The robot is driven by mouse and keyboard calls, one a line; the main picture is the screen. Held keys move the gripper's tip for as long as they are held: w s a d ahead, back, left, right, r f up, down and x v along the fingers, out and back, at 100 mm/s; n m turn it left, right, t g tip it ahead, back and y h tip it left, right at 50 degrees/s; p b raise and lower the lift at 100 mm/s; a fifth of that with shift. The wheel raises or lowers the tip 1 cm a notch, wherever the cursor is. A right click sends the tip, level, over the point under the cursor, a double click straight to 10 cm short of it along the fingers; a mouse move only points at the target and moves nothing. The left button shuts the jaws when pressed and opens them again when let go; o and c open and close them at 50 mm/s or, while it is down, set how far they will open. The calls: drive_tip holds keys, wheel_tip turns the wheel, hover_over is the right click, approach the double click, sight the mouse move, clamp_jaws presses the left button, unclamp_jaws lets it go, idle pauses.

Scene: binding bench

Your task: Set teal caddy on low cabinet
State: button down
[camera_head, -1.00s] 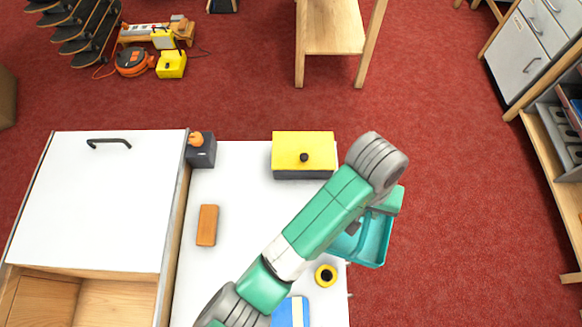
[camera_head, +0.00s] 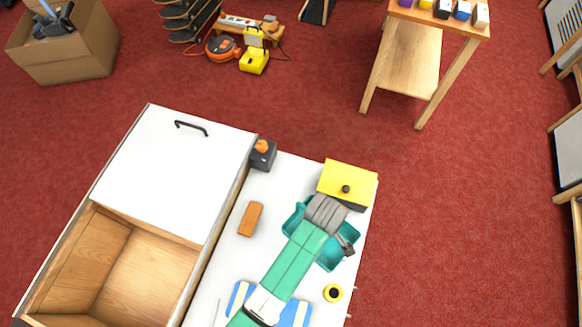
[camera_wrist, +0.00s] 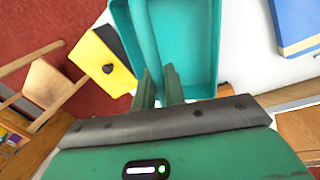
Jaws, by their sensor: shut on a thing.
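The teal caddy (camera_head: 332,259) is an open-topped tray with a central divider, over the right part of the white bench top (camera_head: 281,190). My gripper (camera_head: 345,246) is shut on it, and my arm covers the caddy's middle. In the wrist view, the fingers (camera_wrist: 159,85) close on the caddy's central divider, with an open compartment (camera_wrist: 190,45) beside it. I cannot tell whether the caddy's base touches the top. A low white cabinet (camera_head: 170,165) with a dark handle and an open wooden compartment adjoins the top on the left; I cannot tell if it is the task's cabinet.
A yellow-lidded box (camera_head: 347,180) stands close behind the caddy. A wooden table (camera_head: 409,60) stands beyond, across clear red floor.

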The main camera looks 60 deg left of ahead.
drive_tip(key=s+a+f+n+p, duration=0.1)
drive_tip(key=s+a+n+p, duration=0.35)
drive_tip(key=s, duration=0.35)
drive_tip(key=shift+y, duration=0.3)
drive_tip(key=shift+s+b+x, duration=0.3)
drive_tip(key=shift+b+x, duration=0.1)
drive_tip(key=shift+x, duration=1.25)
drive_tip(key=shift+s+b+x, duration=0.25)
drive_tip(key=shift+b+x, duration=0.2)
drive_tip(key=shift+x, duration=1.25)
drive_tip(key=shift+s+b+x, duration=0.3)
drive_tip(key=shift+b+x, duration=0.1)
drive_tip(key=shift+x, duration=1.25)
drive_tip(key=shift+d+f, duration=0.1)
drive_tip(key=shift+f, duration=0.1)
drive_tip(key=c, duration=1.9)
unclamp_jaws()
drive_tip(key=shift+f, duration=0.15)
drive_tip(key=o, duration=0.4)
drive_tip(key=shift+o, duration=0.2)
drive_tip(key=p+v, duration=0.2)
drive_tip(key=v, duration=1)
drive_tip(key=shift+w+r, duration=0.2)
